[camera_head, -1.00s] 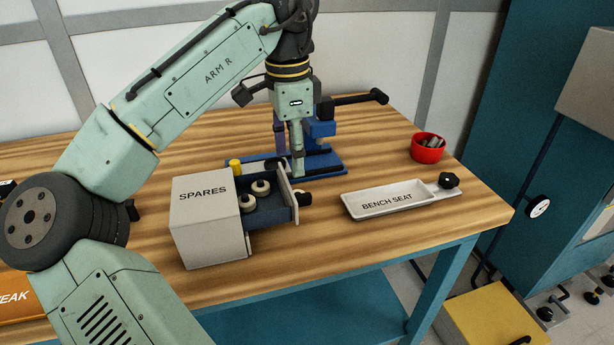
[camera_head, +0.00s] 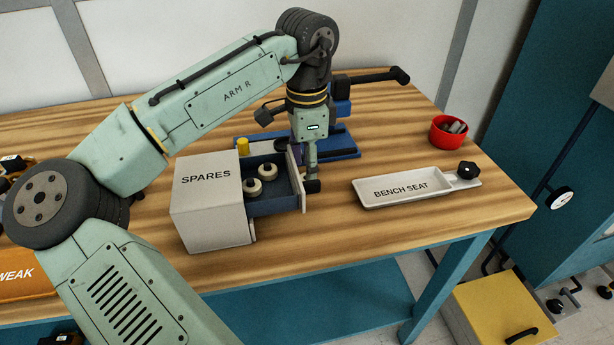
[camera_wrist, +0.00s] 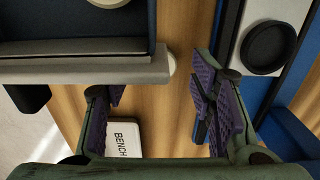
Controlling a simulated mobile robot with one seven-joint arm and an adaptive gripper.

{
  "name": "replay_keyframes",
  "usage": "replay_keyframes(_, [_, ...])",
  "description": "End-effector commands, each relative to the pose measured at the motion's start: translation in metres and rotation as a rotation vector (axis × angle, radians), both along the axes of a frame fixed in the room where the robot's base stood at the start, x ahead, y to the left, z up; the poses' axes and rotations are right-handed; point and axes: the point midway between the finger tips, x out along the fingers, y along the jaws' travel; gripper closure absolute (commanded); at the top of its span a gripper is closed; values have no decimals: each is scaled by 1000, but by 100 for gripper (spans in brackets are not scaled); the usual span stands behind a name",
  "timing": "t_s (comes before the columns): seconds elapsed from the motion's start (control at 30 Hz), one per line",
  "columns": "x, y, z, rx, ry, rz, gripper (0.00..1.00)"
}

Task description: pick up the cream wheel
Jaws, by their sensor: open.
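Two cream wheels with dark centres, one farther back (camera_head: 267,171) and one nearer (camera_head: 252,187), lie in the open blue drawer (camera_head: 275,204) of the grey SPARES box (camera_head: 205,216). I cannot tell which one is meant. My gripper (camera_head: 303,165) points down at the drawer's right end, by its front panel and dark knob. In the wrist view my gripper (camera_wrist: 157,97) is open, with purple-padded fingers apart and nothing between them. There the drawer is at upper left, and part of a cream wheel (camera_wrist: 108,3) is cut off by the top edge.
A white BENCH SEAT tray (camera_head: 435,184) with a black knob (camera_head: 467,170) lies to the right. A red bowl (camera_head: 449,133) of dark pieces stands behind it. A blue fixture (camera_head: 341,148) is behind my gripper, and a yellow cylinder (camera_head: 243,146) behind the drawer.

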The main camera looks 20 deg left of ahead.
Motion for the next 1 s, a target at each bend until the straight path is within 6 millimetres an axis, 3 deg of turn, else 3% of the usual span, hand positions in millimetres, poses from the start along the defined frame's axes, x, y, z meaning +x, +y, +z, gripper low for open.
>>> replay_keyframes(0.17, [0, 0, -18, 0, 0, 1, 50])
replay_keyframes(0.4, [1, 0, -19, 0, -1, 0, 50])
replay_keyframes(1.0, [1, 0, -19, 0, -1, 0, 90])
